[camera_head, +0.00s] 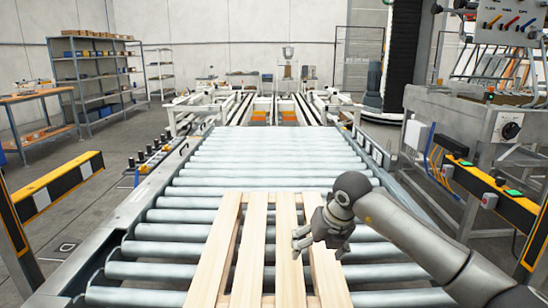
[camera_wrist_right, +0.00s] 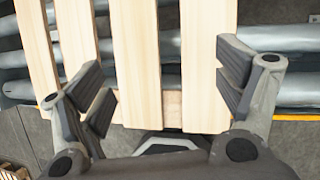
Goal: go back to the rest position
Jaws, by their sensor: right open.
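My right gripper (camera_head: 318,246) hangs above the wooden pallet (camera_head: 252,245) in the head view, its arm coming in from the right. In the right wrist view the right gripper (camera_wrist_right: 165,88) has its two padded fingers spread wide, with nothing held between them. The pallet slats (camera_wrist_right: 208,65) lie beyond the fingers, and the gap between gripper and pallet is hard to judge. My left gripper is not in either view.
The pallet rests on a roller conveyor (camera_head: 270,160) running away from me. Yellow-black guards stand left (camera_head: 62,186) and right (camera_head: 478,184). A control panel (camera_head: 508,22) and metal machine frame (camera_head: 470,125) stand at right. Shelves (camera_head: 98,75) stand far left.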

